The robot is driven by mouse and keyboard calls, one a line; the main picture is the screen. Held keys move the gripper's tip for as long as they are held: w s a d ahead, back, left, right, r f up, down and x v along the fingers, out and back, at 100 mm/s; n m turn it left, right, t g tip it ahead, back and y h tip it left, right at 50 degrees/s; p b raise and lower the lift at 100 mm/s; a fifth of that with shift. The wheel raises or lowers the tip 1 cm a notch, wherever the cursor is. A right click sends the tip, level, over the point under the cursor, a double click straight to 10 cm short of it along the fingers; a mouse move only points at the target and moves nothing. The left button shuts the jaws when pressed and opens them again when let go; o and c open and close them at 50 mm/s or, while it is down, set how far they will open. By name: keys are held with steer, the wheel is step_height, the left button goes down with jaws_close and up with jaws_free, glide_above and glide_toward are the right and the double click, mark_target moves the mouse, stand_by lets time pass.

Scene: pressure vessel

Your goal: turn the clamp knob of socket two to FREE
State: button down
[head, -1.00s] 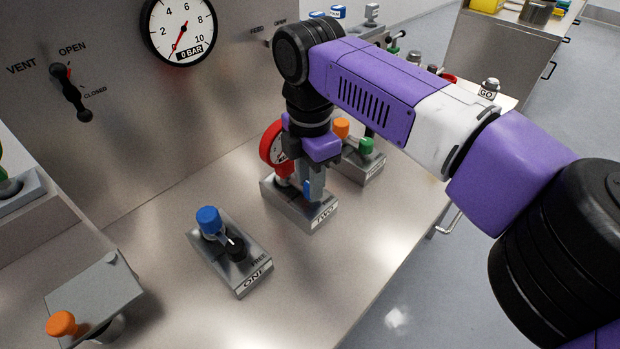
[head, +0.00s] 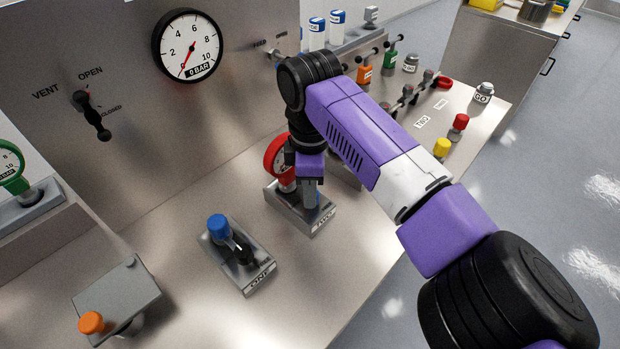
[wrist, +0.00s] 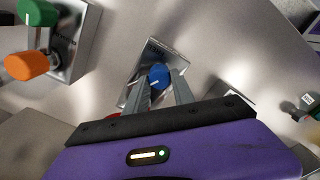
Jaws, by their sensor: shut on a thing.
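Socket two (head: 314,226) is a metal block with its label on the front edge, on the steel worktop. A red-rimmed gauge (head: 273,158) stands on its back end. My gripper (head: 311,203) points down over the front end of this block. In the wrist view my two fingers (wrist: 163,88) are shut on the blue clamp knob (wrist: 159,75), one on each side. A white line shows on the knob. In the head view my fingers hide most of the knob.
Socket one (head: 250,282), with a blue cap (head: 218,226) and a black knob (head: 243,254), stands to the left. A vent lever (head: 92,115) and pressure gauge (head: 188,46) are on the panel.

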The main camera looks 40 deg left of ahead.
steer(key=m+p, duration=0.2)
steer(key=m, duration=0.1)
steer(key=m+p, duration=0.2)
steer(key=m, duration=0.1)
steer(key=shift+a+r, duration=0.1)
steer(key=shift+r, duration=0.1)
steer(key=m+p, duration=0.1)
steer(key=m, duration=0.1)
steer(key=m+p, duration=0.1)
steer(key=m, duration=0.2)
steer(key=shift+w+f+p, duration=0.1)
steer(key=shift+w+p, duration=0.1)
steer(key=shift+p, duration=0.1)
steer(key=shift+m, duration=0.4)
steer(key=c, duration=1.1)
jaws_free()
steer(key=shift+o, duration=0.2)
step_height(320, 180, up, 8)
steer(key=shift+f+b, duration=0.15)
steer(key=shift+b, duration=0.7)
